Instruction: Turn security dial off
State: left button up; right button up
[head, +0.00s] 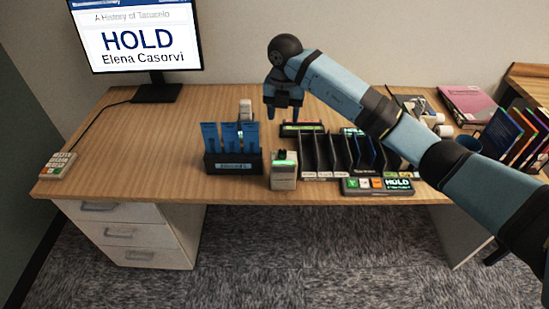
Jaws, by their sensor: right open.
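My right gripper (283,108) points down over the back middle of the desk. Its jaws are open with nothing visible between them. Just below and right of it lies a low dark device (303,127) with a green-lit strip. A small pale box (284,176) with a green-lit top stands at the desk's front edge, clear of the gripper. No part is large enough to identify surely as the security dial, nor can I read a dial setting. My left gripper is out of view.
A black holder (233,168) with blue slips stands left of the pale box. Black sorter slots (325,153) and a HOLD display panel (378,186) are to the right. Books (470,104) lie at the far right. The wooden desk's left half (140,140) is mostly clear. A monitor (138,35) stands behind.

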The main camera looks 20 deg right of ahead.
aim_at(283, 151)
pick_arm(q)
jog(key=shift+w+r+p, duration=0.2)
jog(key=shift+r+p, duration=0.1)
pick_arm(e)
notch_tip(283, 151, down, 14)
jog(key=shift+r, duration=0.15)
jog(key=shift+c, duration=0.5)
jog(key=c, duration=0.8)
jog(key=shift+c, duration=0.2)
